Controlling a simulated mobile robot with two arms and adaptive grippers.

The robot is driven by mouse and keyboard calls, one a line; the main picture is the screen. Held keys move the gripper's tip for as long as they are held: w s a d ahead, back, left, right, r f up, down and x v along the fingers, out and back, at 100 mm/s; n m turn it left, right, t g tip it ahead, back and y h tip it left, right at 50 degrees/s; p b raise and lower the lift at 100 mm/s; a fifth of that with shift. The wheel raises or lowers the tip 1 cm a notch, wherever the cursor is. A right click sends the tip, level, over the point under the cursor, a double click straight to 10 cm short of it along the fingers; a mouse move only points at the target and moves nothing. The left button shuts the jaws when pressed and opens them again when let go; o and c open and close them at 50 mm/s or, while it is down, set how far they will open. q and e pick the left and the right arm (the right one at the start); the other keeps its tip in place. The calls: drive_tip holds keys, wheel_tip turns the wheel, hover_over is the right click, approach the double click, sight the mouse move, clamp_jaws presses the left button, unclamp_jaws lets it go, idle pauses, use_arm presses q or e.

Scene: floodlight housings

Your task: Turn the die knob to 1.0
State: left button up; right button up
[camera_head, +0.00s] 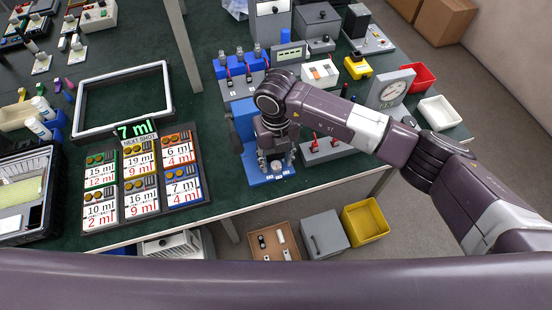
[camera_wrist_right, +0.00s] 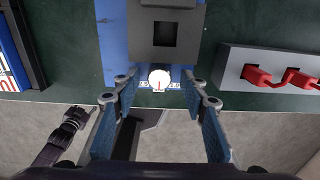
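The blue press-like machine (camera_head: 243,128) stands near the table's front edge, partly hidden by my right arm. The die knob is a small white round dial (camera_wrist_right: 159,79) at the machine's front in the right wrist view. My right gripper (camera_wrist_right: 166,96) is open, with one blue-padded finger on each side of the knob and a gap to both. In the head view the right gripper (camera_head: 276,152) points down over the machine's base. A dark arm end, apparently my left gripper (camera_wrist_right: 75,118), is small in the right wrist view.
A grey box with red switches (camera_wrist_right: 268,75) stands right of the machine. A board of numbered cards (camera_head: 143,185) lies to the left. A gauge (camera_head: 391,90) and a red bin (camera_head: 416,78) are to the right. A yellow bin (camera_head: 364,221) stands on the floor.

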drive_tip(key=shift+f, duration=0.35)
drive_tip(key=shift+s, duration=0.1)
clamp_jaws()
drive_tip(key=n+b, duration=0.2)
drive_tip(key=b, duration=0.1)
drive_tip(key=shift+f+n+b, duration=0.15)
drive_tip(key=shift+n+b, duration=0.15)
drive_tip(key=shift+n, duration=0.1)
drive_tip(key=shift+r+n+b, duration=0.2)
drive_tip(key=shift+n+b, duration=1.4)
drive_tip(key=shift+b, duration=0.2)
unclamp_jaws()
